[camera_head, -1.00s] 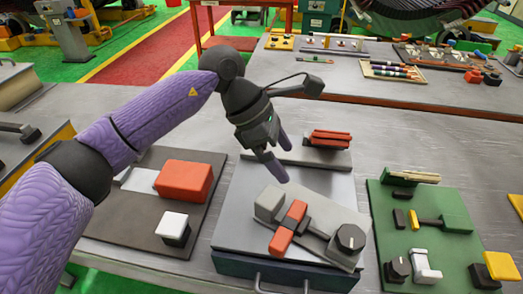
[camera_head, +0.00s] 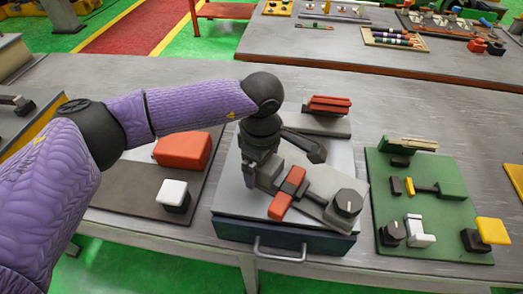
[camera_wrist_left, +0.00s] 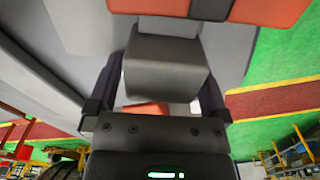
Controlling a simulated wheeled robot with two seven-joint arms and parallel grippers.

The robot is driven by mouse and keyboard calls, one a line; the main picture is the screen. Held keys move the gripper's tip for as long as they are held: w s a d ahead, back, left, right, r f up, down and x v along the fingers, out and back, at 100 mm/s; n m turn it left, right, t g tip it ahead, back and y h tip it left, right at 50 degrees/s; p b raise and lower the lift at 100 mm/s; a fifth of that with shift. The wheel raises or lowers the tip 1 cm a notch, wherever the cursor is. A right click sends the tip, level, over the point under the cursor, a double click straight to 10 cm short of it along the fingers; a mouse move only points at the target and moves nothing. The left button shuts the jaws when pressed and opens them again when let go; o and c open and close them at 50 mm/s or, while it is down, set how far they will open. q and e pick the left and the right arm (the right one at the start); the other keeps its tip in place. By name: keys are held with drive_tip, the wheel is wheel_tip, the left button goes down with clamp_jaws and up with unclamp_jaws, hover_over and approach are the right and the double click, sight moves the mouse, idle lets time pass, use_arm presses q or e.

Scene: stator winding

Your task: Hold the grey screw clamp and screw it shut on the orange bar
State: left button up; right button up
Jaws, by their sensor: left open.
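The grey screw clamp (camera_head: 318,204) lies at an angle on the grey plate in the head view, with a round black knob (camera_head: 347,203) at its right end. The orange bar (camera_head: 279,206) crosses the clamp, with a dark piece over its middle. It also shows along the top of the left wrist view (camera_wrist_left: 280,10). My left gripper (camera_head: 258,177) is low over the clamp's left end. In the left wrist view its open fingers (camera_wrist_left: 160,88) stand either side of the clamp's grey end block (camera_wrist_left: 165,66), with gaps visible. In the head view the gripper partly hides that block.
A red-orange block (camera_head: 182,150) and a white-topped block (camera_head: 173,194) stand on a dark plate to the left. Red bars (camera_head: 328,104) lie behind the clamp. A green board (camera_head: 440,205) with several parts is to the right. A drawer handle (camera_head: 280,252) juts out in front.

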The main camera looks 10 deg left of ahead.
use_arm(q)
clamp_jaws()
idle(0.4)
